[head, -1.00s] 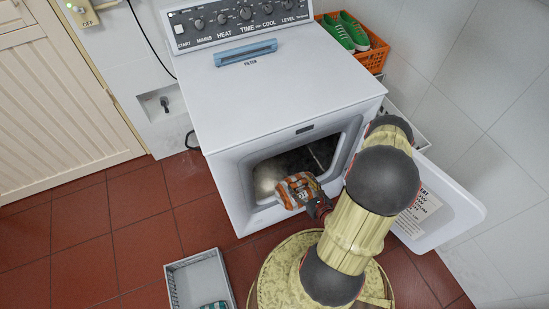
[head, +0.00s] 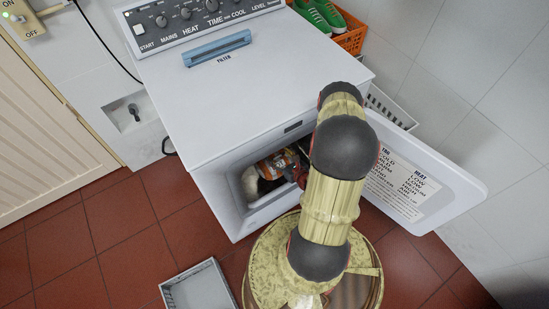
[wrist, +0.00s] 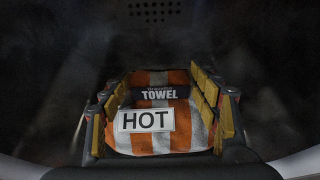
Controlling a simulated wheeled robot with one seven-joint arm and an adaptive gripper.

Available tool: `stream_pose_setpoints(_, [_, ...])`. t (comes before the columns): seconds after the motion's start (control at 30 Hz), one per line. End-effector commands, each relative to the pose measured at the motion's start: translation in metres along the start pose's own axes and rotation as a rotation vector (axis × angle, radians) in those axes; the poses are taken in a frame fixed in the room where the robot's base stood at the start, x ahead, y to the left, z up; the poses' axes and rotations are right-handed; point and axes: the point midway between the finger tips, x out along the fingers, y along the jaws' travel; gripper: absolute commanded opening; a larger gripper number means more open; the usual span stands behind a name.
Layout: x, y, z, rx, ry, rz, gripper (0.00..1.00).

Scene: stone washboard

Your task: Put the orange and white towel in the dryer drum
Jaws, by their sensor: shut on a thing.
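The orange and white towel (head: 276,165) is inside the dryer opening in the head view. In the wrist view the towel (wrist: 158,92) sits between the two fingers, with a black "TOWEL" band and a white "HOT" label. My gripper (wrist: 162,108) is shut on it, one finger on each side. In the head view my gripper (head: 298,165) is partly hidden by my arm and the opening's edge. The dryer (head: 265,90) has its door (head: 430,180) swung open to the right. The dark drum (wrist: 60,95) surrounds the towel, with a perforated back wall above.
A grey tray (head: 197,290) lies on the red tile floor at the front left. An orange crate (head: 352,38) with green shoes (head: 322,14) stands behind the dryer. The opening's rim (head: 228,195) frames my arm.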

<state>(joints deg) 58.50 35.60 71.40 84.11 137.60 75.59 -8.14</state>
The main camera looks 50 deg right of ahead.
Motion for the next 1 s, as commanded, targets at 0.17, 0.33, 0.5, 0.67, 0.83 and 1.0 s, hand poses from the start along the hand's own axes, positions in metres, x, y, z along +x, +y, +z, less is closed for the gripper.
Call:
stream_pose_setpoints(0.17, [0.036, -0.009, -0.018, -0.002, -0.003, 0.002, 0.01])
stream_pose_setpoints(0.33, [0.058, -0.016, -0.028, -0.001, -0.004, 0.0, 0.01])
stream_pose_setpoints(0.5, [0.065, -0.018, -0.031, -0.002, -0.003, 0.0, 0.01])
stream_pose_setpoints(0.67, [0.074, -0.02, -0.037, -0.002, -0.003, 0.0, 0.01])
stream_pose_setpoints(0.83, [0.084, -0.021, -0.059, 0.0, -0.002, 0.0, 0.01])
stream_pose_setpoints(1.0, [0.087, -0.021, -0.066, -0.001, -0.003, 0.0, 0.01])
